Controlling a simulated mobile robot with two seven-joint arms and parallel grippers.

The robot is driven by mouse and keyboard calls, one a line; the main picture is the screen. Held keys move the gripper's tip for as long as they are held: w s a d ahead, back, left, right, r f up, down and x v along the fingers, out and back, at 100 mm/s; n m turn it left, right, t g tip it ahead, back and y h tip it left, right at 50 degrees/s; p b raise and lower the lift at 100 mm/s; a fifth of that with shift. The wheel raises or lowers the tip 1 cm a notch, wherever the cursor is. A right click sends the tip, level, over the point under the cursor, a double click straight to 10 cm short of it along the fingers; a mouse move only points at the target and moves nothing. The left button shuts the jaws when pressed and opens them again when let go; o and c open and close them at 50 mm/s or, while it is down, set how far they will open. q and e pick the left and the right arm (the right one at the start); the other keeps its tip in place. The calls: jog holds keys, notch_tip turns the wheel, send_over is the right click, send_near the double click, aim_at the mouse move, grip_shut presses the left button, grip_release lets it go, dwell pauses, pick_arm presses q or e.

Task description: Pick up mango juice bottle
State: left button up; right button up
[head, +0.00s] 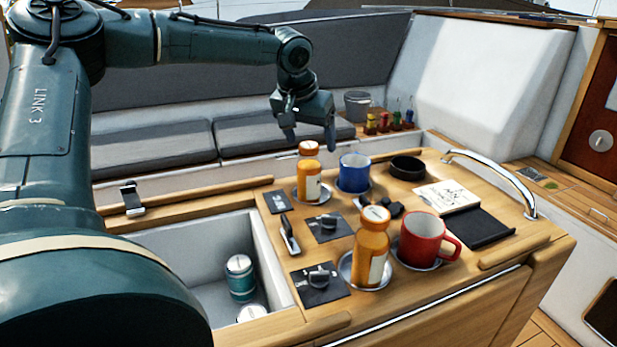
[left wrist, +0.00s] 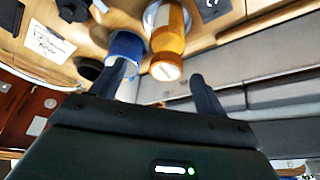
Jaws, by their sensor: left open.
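Two similar orange bottles with white labels stand upright in round holders on the wooden table (head: 425,288); the label text is too small to read, so I cannot tell which is mango juice. The far bottle (head: 308,176) stands left of a blue mug (head: 354,174). The near bottle (head: 371,247) stands left of a red mug (head: 421,238). My left gripper (head: 311,143) is open and empty, above and slightly behind the far bottle. In the left wrist view an orange bottle (left wrist: 168,42) shows its cap just beyond the open fingers, beside the blue mug (left wrist: 126,47).
A black bowl (head: 407,168), a notepad (head: 447,197) and a black tray (head: 478,228) lie right of the bottles. Black plates with fittings lie on the left. An open well (head: 200,247) holds cans. A curved metal rail (head: 500,178) borders the right back.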

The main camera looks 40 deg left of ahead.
aim_at(310, 158)
pick_arm(q)
jog(key=x, duration=0.5)
jog(key=shift+s+a+f, duration=0.25)
jog(key=shift+a+f, duration=0.15)
jog(key=shift+f, duration=0.1)
jog(key=shift+w+f, duration=0.25)
jog(key=shift+f, duration=0.1)
jog(key=c, duration=1.2)
